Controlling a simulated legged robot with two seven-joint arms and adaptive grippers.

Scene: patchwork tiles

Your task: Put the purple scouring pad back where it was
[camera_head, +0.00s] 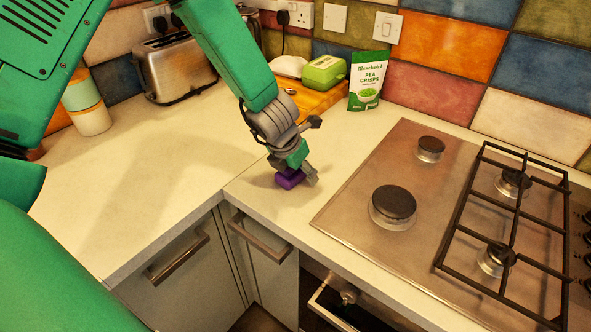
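The purple scouring pad (289,180) is a small dark purple block at the counter's inner corner, left of the hob. My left gripper (296,174) points down over it from the back, with its grey fingers around or against the pad. The fingers partly hide the pad. I cannot tell whether they grip it or only stand beside it, nor whether the pad touches the counter. My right gripper is not in view.
The steel hob (372,187) lies close on the right. Behind are a wooden board (316,101), a green-lidded box (323,72) and a pea crisps bag (367,81). A toaster (175,68) and a jar (86,104) stand back left. The left counter (150,175) is clear.

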